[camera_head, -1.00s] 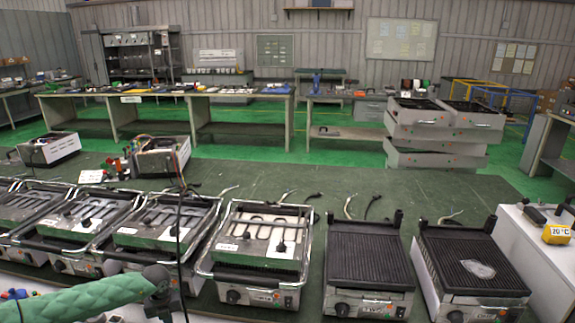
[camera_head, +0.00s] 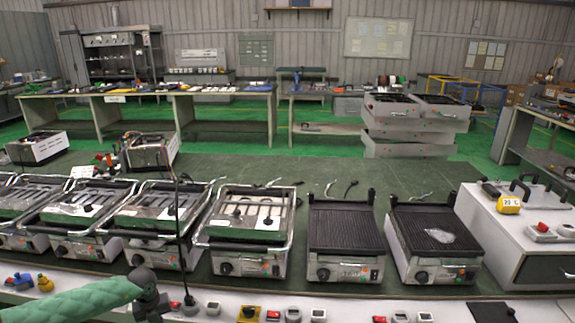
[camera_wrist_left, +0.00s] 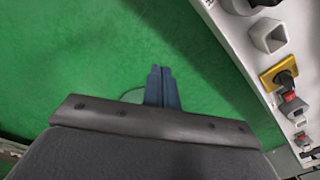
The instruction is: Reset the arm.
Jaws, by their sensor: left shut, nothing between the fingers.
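My left arm, in a green sleeve, comes in at the lower left of the head view, with the left gripper (camera_head: 150,303) near the front edge of the workbench. In the left wrist view the left gripper (camera_wrist_left: 161,86) has its two blue-grey fingers together, with nothing between them, above the green floor. My right gripper is in neither view. A row of contact grills stands on the dark green bench, with a ribbed grill (camera_head: 345,228) and another ribbed grill (camera_head: 433,232) at the right. The grills at the left have metal frames and heating parts exposed.
A white front ledge (camera_head: 385,303) carries switches and knobs, including a yellow-based switch (camera_head: 249,314); this one also shows in the left wrist view (camera_wrist_left: 279,75). A white cabinet (camera_head: 510,240) with a yellow temperature gauge (camera_head: 508,204) stands at the right. Tables stand behind.

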